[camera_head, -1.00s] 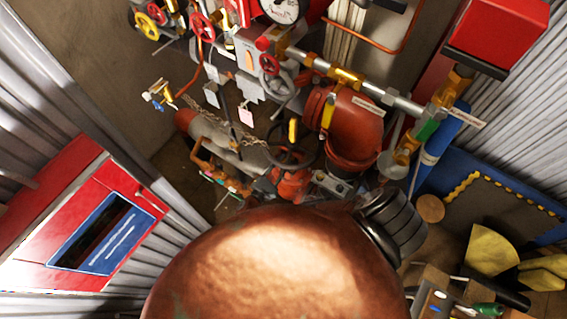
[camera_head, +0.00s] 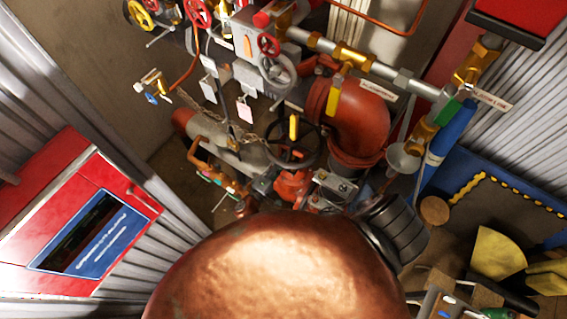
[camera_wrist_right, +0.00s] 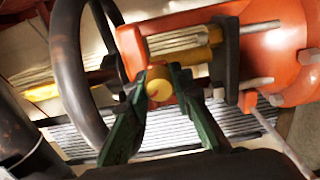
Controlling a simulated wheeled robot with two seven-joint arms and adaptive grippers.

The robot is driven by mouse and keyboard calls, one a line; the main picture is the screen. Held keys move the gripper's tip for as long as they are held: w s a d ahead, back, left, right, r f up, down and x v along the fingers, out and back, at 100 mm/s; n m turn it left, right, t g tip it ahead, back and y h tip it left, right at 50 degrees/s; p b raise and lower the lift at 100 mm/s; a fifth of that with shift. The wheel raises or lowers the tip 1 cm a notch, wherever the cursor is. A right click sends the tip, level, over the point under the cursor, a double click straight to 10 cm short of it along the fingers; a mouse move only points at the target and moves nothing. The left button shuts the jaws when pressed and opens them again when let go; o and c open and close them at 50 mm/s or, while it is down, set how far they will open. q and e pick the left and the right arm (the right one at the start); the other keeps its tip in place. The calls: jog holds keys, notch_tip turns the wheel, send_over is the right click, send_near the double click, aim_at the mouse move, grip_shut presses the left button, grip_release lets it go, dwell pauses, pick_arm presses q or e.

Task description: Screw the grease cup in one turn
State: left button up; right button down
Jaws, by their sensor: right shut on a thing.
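In the right wrist view, the grease cup (camera_wrist_right: 158,88) shows as a round yellow cap between the two green fingers of my right gripper (camera_wrist_right: 161,76). The fingers are shut on it from both sides. The cup sits in front of the orange valve body (camera_wrist_right: 285,48), close to its rods and yoke. The fingers hide the sides of the cup, and its thread is not visible. In the head view the red valve (camera_head: 293,188) stands near the middle under a black handwheel (camera_head: 293,145). I cannot make out the cup there. Neither gripper shows in the head view.
In the right wrist view, a dark handwheel rim (camera_wrist_right: 75,75) curves close by on the left. In the head view, a large red pipe elbow (camera_head: 352,118) stands right of the valve. A red cabinet (camera_head: 75,190) is at left, and yellow gloves (camera_head: 497,253) lie at lower right.

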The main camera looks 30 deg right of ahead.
jog(key=m+b, duration=0.2)
jog(key=m, duration=0.1)
jog(key=shift+f, duration=0.2)
jog(key=shift+r+m+b, duration=0.15)
jog(key=shift+m+b, duration=0.55)
jog(key=shift+b, duration=0.1)
jog(key=c, duration=1.7)
grip_release()
jog(key=v, duration=1.2)
jog(key=shift+s, duration=0.1)
